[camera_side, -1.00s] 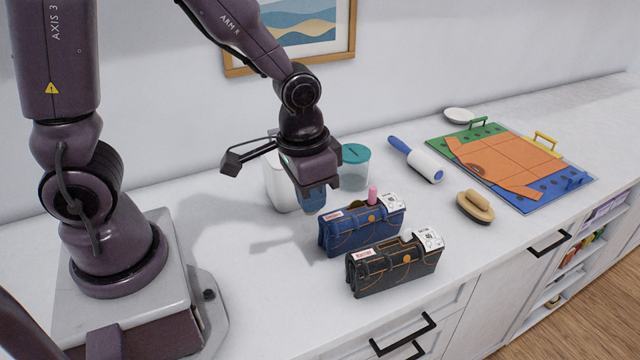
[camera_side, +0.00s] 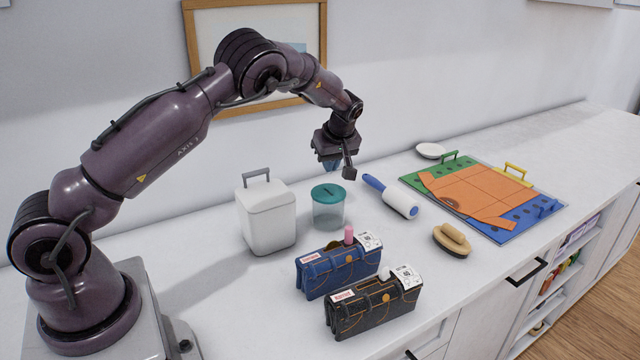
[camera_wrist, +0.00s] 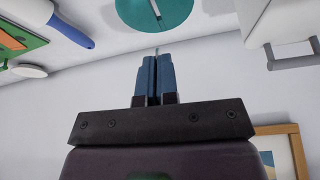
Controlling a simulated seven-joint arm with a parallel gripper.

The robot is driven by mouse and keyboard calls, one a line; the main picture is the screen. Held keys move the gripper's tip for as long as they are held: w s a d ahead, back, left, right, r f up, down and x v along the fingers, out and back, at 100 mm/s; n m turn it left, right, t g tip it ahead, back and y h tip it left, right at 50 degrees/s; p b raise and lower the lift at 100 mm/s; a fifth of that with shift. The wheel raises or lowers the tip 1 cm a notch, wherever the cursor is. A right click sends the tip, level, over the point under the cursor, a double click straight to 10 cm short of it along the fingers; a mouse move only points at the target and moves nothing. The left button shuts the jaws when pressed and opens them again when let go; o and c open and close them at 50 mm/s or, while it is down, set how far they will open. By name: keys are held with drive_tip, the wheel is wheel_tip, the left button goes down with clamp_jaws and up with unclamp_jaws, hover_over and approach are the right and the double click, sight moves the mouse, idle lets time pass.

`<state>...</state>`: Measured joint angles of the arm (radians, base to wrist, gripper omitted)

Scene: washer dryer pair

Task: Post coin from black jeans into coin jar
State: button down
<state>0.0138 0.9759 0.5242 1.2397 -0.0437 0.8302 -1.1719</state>
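The coin jar (camera_side: 328,212) is a clear jar with a teal slotted lid, standing behind the folded jeans. Its lid (camera_wrist: 172,14) and slot also show at the top of the wrist view. The black jeans (camera_side: 372,308) lie folded at the front, with orange stitching and a white tag. My gripper (camera_wrist: 156,62) has blue fingers nearly together on a thin, light edge, which looks like the coin (camera_wrist: 156,49) seen edge-on. In the side view my gripper (camera_side: 332,165) hangs above the jar, apart from it; the dark gripper body partly hides the fingers.
Blue jeans (camera_side: 338,272) with a pink item and a gold disc at the top lie between the jar and the black jeans. A white lidded bin (camera_side: 267,222) stands left of the jar. A lint roller (camera_side: 392,197) and brush (camera_side: 452,240) lie right.

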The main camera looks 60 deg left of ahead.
sight(331, 185)
drive_tip(key=shift+d+r+n+g+y, duration=0.1)
drive_tip(key=shift+n+g+y, duration=0.2)
drive_tip(key=shift+n, duration=0.3)
drive_tip(key=shift+f, duration=3.15)
